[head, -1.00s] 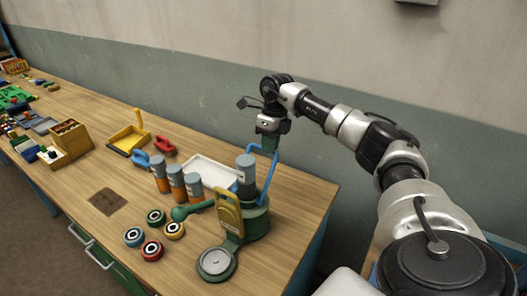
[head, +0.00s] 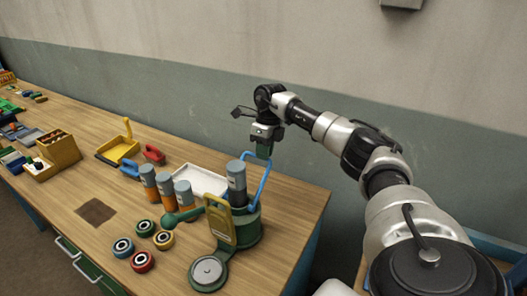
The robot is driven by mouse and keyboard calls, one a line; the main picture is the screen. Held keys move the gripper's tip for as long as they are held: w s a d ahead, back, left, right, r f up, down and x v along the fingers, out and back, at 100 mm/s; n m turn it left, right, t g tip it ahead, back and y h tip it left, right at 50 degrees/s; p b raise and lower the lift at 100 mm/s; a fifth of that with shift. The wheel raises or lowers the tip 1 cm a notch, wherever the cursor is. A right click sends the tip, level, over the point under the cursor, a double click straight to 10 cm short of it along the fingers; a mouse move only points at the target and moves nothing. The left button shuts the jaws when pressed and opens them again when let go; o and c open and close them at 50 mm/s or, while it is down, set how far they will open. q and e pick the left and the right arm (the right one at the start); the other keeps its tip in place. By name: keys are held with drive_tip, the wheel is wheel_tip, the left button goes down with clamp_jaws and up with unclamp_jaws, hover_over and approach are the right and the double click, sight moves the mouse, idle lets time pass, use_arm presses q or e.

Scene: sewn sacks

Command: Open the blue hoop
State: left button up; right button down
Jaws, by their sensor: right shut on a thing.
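The blue hoop (head: 264,183) is a bent bar that rises from the green round machine (head: 249,232) near the right end of the table. It leans up behind a grey-topped cylinder (head: 237,182) that stands in the machine. My right gripper (head: 264,151) reaches down from above and is shut on the top of the hoop. The fingertips are small, and the exact contact is hard to see. My left gripper is not in view.
A yellow plate (head: 220,220) stands upright at the machine's front, by a round grey pad (head: 208,270). Grey-and-orange cylinders (head: 165,185), coloured rings (head: 141,261) and a white tray (head: 203,180) lie to the left. The wall is behind.

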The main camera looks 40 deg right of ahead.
drive_tip(key=c, duration=1.4)
unclamp_jaws()
drive_tip(key=shift+s+d+f, duration=0.1)
drive_tip(key=shift+d+f, duration=0.15)
drive_tip(key=shift+f, duration=0.15)
drive_tip(key=shift+c, duration=0.2)
drive_tip(key=shift+o, duration=1.2)
drive_tip(key=shift+d+f, duration=0.15)
drive_tip(key=shift+d, duration=0.1)
drive_tip(key=shift+o, duration=0.3)
drive_tip(key=shift+w+d, duration=0.2)
drive_tip(key=shift+a, duration=0.2)
wheel_tip(320, 180, up, 11)
drive_tip(key=d+b, duration=0.2)
drive_tip(key=shift+w, duration=0.35)
drive_tip(key=shift+f, duration=0.15)
